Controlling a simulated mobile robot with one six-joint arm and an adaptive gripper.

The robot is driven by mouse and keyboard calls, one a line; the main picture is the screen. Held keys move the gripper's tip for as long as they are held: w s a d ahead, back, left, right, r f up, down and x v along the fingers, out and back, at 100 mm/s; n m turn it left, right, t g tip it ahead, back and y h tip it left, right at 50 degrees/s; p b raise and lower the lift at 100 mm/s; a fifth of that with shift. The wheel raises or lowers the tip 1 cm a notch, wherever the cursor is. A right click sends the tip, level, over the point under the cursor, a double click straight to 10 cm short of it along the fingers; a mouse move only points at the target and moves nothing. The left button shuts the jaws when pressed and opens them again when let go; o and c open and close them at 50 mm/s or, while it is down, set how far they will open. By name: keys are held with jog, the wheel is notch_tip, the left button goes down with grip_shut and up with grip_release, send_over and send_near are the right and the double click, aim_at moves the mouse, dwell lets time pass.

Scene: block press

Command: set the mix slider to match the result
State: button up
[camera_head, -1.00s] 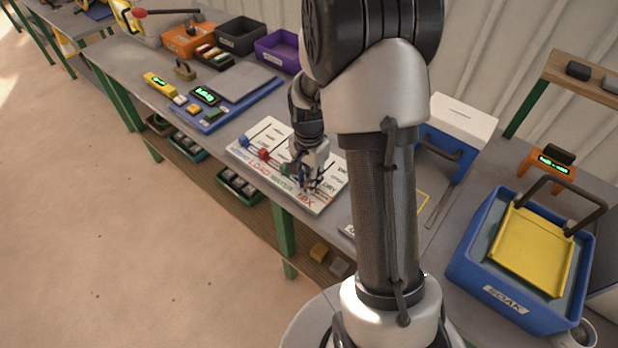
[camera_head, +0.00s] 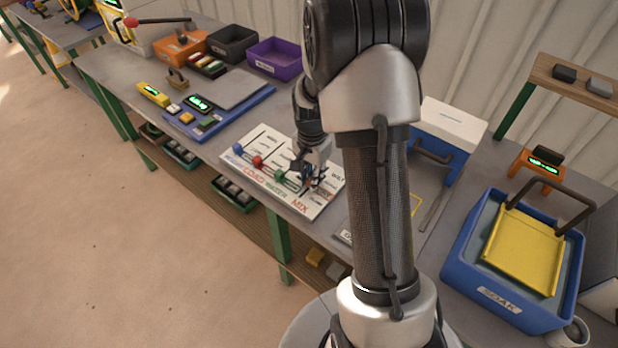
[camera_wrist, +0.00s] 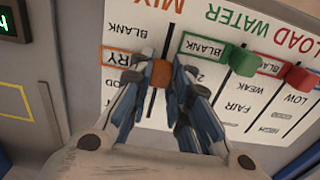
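The slider board (camera_head: 262,139) lies on the bench and shows upside down in the wrist view. Its MIX slider has an orange knob (camera_wrist: 161,74), level with the orange-framed DRY label, whose first letter is hidden by my finger; BLANK is the label nearer the MIX title. My gripper (camera_wrist: 162,62) has its two fingers close against both sides of this knob. The green WATER knob (camera_wrist: 243,61) is beside the framed BLANK label. The red LOAD knob (camera_wrist: 299,76) and blue knob (camera_head: 238,149) stand on the other sliders. The result is not readable.
A blue panel (camera_head: 237,111) with a green-lit display (camera_head: 199,103) lies left of the board. A yellow device (camera_head: 153,94) also has a lit display. A blue SOAK tub (camera_head: 467,275) and an orange display stand (camera_head: 535,170) are at right.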

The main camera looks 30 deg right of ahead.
jog(key=o, duration=0.5)
notch_tip(320, 180, up, 12)
jog(key=shift+r, duration=0.1)
dwell(0.5)
dwell(0.4)
jog(key=s+a+r+n+t, duration=0.2)
jog(key=s+a+r+n, duration=0.5)
jog(key=s+a+r, duration=0.35)
jog(key=s+a+n+t, duration=0.1)
jog(key=s+a+n, duration=0.1)
jog(key=s, duration=0.1)
jog(key=s+a+r+n, duration=0.1)
jog(key=s+n, duration=0.1)
jog(key=s, duration=0.2)
jog(key=s+a+n+t, duration=0.1)
jog(key=s+a+n, duration=0.1)
jog(key=s+n, duration=0.1)
jog(key=shift+s+a+r+t, duration=0.15)
jog(key=shift+s+a+t, duration=0.1)
jog(key=shift+a+t, duration=0.1)
